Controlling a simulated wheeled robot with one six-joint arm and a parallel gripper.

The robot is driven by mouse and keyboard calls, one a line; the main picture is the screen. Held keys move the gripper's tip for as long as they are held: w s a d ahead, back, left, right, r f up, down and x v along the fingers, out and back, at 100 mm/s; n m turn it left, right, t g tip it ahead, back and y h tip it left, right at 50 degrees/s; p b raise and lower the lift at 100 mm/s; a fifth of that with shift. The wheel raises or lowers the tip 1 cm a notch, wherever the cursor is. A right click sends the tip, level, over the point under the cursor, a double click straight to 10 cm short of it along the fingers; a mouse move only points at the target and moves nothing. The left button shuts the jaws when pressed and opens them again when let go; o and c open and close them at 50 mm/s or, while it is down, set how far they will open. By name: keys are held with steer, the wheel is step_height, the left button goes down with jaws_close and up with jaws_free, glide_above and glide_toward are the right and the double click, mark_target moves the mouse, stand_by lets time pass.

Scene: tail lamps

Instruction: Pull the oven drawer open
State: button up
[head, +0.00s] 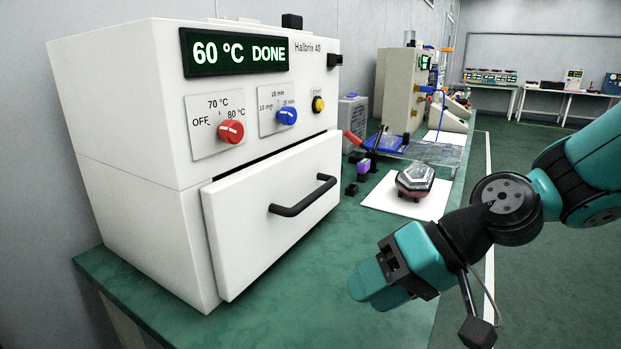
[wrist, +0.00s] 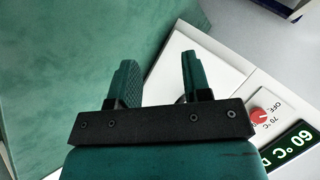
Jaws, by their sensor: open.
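The white oven (head: 120,120) stands on the green bench at the left, its display reading "60 °C DONE". The oven drawer (head: 245,235) is its lower front panel, which stands slightly proud of the body. The black bar handle (head: 303,197) runs across the upper part of the drawer and is clear of my gripper in the head view. My gripper (head: 372,287) is in front of the drawer, right of and lower than the handle in the picture. In the wrist view its two fingers (wrist: 157,78) are apart, with no held object visible. A small dark piece by the right finger may be the handle, mostly hidden.
A red and black lamp (head: 415,179) lies on a white sheet (head: 378,197) right of the oven. Small dark blocks and a blue-based fixture (head: 400,146) stand behind it. Bare bench top (head: 330,262) lies in front of the drawer. Open floor is at the right.

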steer(key=w+d+r+m+t+y+p, duration=0.25)
steer(key=w+m, duration=0.25)
steer(key=w, duration=0.3)
steer(key=m+t+p, duration=0.3)
steer(key=m+t, duration=0.2)
glide_toward(310, 203)
steer(key=shift+y, duration=0.35)
steer(key=p+x, duration=0.1)
steer(key=x, duration=0.4)
steer(key=p+x, duration=0.1)
steer(key=x, duration=0.5)
steer(key=shift+w+d+f+p, duration=0.15)
steer(key=shift+f+p, duration=0.1)
steer(key=shift+p, duration=0.15)
jaws_close()
